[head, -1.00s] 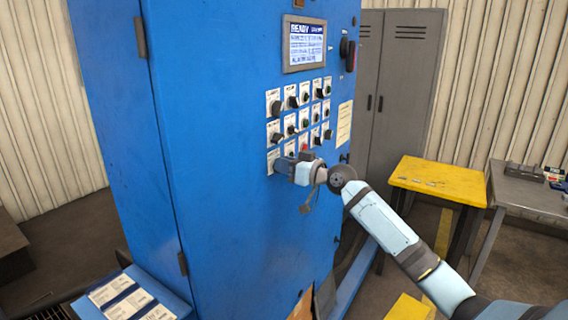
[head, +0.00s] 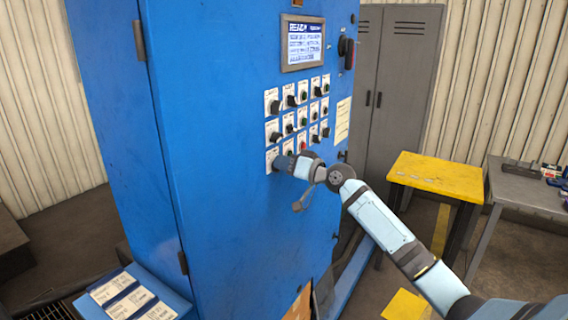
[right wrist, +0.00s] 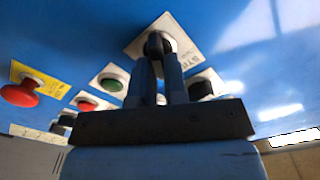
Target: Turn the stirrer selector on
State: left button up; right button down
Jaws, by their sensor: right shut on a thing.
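The stirrer selector (right wrist: 157,42) is a black knob on a white plate whose label begins "STI" in the right wrist view. Its white plate (head: 271,155) is at the lower left of the button panel in the head view, partly hidden by my gripper. My right gripper (head: 281,163) is up against the blue cabinet there. In the right wrist view its two dark fingers (right wrist: 158,60) are shut on the knob, one on each side. The fingers hide part of the knob, so its exact pointing is hard to tell. My left gripper is not in view.
The blue cabinet (head: 215,190) carries rows of other selectors and buttons close above and beside my gripper. A red mushroom button (right wrist: 20,95) shows in the wrist view. A lit screen (head: 304,43) is above. A yellow table (head: 437,177) and a grey bench (head: 525,190) stand at right.

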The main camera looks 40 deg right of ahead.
jog(key=c, duration=1.2)
grip_release()
jog(key=shift+o, duration=0.2)
jog(key=b+v, duration=0.4)
jog(key=v, duration=1)
jog(key=shift+w, duration=0.1)
